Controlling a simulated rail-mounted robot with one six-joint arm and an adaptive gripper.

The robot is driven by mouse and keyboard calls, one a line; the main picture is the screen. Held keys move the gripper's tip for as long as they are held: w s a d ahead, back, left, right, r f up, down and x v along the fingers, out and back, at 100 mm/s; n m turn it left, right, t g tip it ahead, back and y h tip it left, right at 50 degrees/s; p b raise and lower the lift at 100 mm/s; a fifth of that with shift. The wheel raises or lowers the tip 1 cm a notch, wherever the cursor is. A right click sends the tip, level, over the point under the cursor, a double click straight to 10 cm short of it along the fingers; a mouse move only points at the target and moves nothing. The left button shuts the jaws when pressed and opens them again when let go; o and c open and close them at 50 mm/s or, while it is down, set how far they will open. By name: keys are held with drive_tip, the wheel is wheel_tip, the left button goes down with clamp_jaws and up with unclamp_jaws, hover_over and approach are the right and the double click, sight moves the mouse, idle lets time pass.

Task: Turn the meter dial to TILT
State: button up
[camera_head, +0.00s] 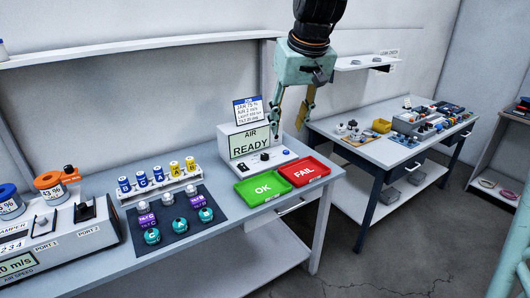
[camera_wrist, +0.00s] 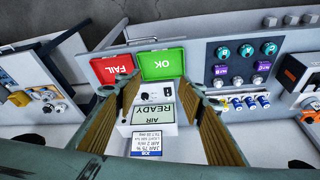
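The meter (camera_head: 229,146) is a white box on the bench with a greenish screen reading AIR and READY. My gripper (camera_head: 287,122) is open and empty, fingers pointing down, above the right part of the meter. In the wrist view the meter (camera_wrist: 147,132) shows upside down between the open fingers (camera_wrist: 150,90), with the dial area near the fingertips. The dial's pointer and position labels are too small to read.
A blue-topped job card (camera_head: 248,110) stands behind the meter. A green OK tray (camera_head: 262,189) and red FAIL tray (camera_head: 303,172) lie in front. A dark mat (camera_head: 178,229) with several sensors and a battery rack (camera_head: 156,188) are left. Another table (camera_head: 370,152) stands right.

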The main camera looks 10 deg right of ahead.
drive_tip(key=w+f+p, duration=0.2)
drive_tip(key=w+f, duration=0.2)
drive_tip(key=w, duration=0.6)
drive_tip(key=w+f+p, duration=0.2)
drive_tip(key=w+f, duration=0.2)
drive_tip(key=w, duration=0.6)
drive_tip(key=p, duration=0.4)
approach(265, 155)
drive_tip(key=v, duration=0.5)
drive_tip(key=shift+s+n, duration=0.15)
drive_tip(key=shift+n, duration=0.15)
drive_tip(key=shift+x, duration=6.85)
drive_tip(key=shift+a, duration=0.1)
drive_tip(key=shift+c, duration=0.7)
drive_tip(key=c, duration=0.7)
